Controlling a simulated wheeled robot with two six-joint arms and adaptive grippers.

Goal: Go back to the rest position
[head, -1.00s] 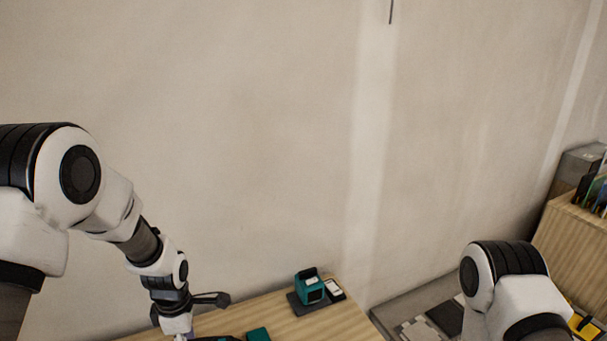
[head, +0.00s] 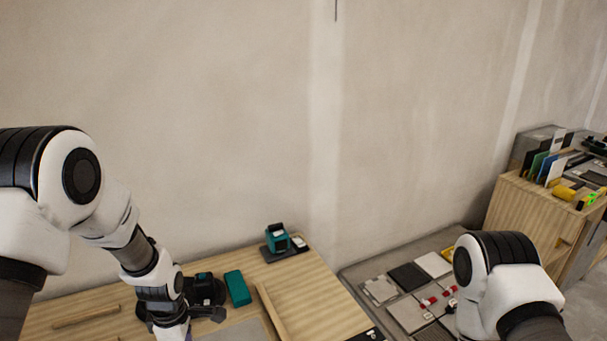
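My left arm comes in from the left and reaches down over the wooden workbench (head: 318,300). Its gripper is at or below the bottom edge of the head view, so its fingers cannot be made out. My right arm shows only as its upper links at the lower right. Its gripper is outside the view. Nothing held by either gripper can be seen.
A teal device on a dark base (head: 277,238) and a teal box (head: 238,288) stand on the bench. Tiles with red clips (head: 437,299) lie on a grey surface (head: 352,271). A wooden cabinet (head: 522,215) with upright coloured sheets stands far right. The wall behind is bare.

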